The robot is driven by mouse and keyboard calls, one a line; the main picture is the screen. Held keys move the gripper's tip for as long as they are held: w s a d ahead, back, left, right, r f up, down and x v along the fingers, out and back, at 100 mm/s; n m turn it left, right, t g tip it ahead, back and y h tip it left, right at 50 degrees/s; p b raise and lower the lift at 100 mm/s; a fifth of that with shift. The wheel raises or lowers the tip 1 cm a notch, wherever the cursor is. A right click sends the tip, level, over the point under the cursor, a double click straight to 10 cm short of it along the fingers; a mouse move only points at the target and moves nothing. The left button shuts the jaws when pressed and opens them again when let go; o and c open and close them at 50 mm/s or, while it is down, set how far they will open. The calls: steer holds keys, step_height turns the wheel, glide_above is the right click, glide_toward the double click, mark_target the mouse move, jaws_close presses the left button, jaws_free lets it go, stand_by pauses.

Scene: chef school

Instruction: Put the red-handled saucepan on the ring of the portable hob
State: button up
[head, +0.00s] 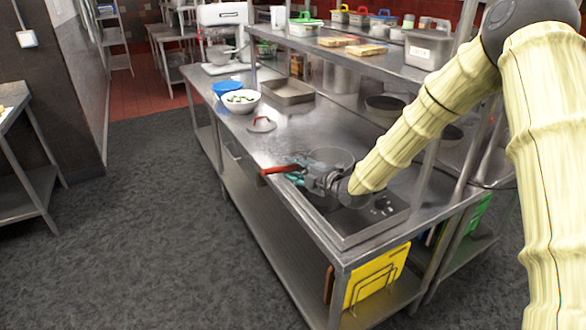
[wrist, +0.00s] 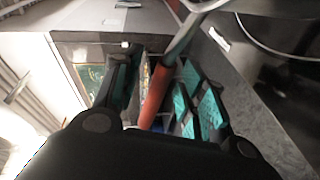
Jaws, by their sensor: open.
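The red-handled saucepan (head: 331,156) is a silver pan on the steel counter, partly hidden behind my gripper. Its red handle (head: 279,170) points left in the head view. My gripper (head: 304,174) is open at the handle. In the wrist view, the red handle (wrist: 154,97) runs between the spread fingers of my gripper (wrist: 157,68), and the pan's metal edge shows at the top.
A raised shelf (head: 345,50) with tubs runs along the back. Counter around the lid is clear.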

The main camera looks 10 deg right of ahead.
steer(key=b+v, duration=0.2)
steer(key=v, duration=0.8)
steer(key=shift+s, duration=0.35)
steer(key=shift+d, duration=0.2)
stand_by(0.5)
